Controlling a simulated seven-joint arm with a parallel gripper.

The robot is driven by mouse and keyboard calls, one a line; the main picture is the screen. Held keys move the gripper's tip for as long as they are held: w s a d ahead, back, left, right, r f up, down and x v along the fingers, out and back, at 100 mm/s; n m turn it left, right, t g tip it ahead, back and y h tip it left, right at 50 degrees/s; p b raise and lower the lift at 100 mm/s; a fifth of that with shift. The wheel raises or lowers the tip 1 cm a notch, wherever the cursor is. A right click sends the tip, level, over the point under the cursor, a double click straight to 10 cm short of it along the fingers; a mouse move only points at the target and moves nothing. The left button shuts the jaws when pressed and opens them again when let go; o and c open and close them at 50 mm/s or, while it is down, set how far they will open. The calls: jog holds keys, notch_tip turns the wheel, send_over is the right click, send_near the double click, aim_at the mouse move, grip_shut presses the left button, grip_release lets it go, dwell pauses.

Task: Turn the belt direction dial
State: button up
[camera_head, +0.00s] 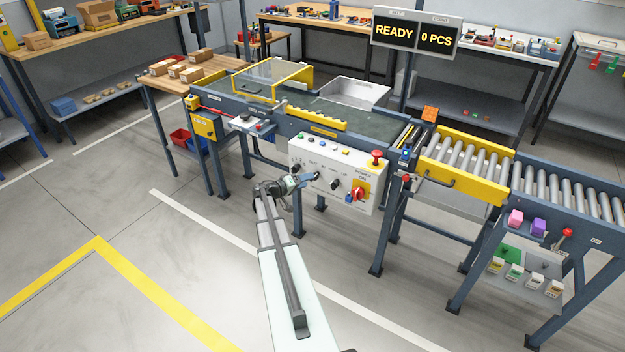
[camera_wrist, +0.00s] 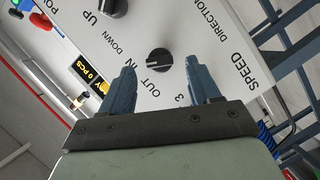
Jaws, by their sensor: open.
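The white control panel (camera_head: 345,165) stands at the front of the belt, with dials, buttons and a red switch. In the wrist view the black dial (camera_wrist: 158,61) sits between IN and OUT labels, near the word DIRECTION. Its white mark lies on its left side in that view, towards IN. My gripper (camera_wrist: 163,75) is open and empty. Its two blue fingers point at the panel and show on either side below the dial, apart from it. In the head view my gripper (camera_head: 312,177) is at the panel's lower left and hides part of its face.
Another black dial (camera_wrist: 113,8) with UP and DOWN labels is beside it. A red mushroom button (camera_head: 376,156) and a red switch (camera_head: 358,194) are on the panel's right. A yellow-sided roller conveyor (camera_head: 465,170) is to the right. The floor in front is clear.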

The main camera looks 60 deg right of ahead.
jog(key=shift+x, duration=2.25)
jog(key=c, duration=1)
jog(key=n+h, duration=0.1)
jog(key=n, duration=0.1)
jog(key=n+g, duration=0.1)
jog(key=n, duration=0.1)
jog(key=shift+n+g+h, duration=0.3)
jog(key=shift+n+h, duration=0.1)
jog(key=n+h, duration=0.2)
jog(key=n, duration=0.4)
jog(key=shift+n, duration=0.4)
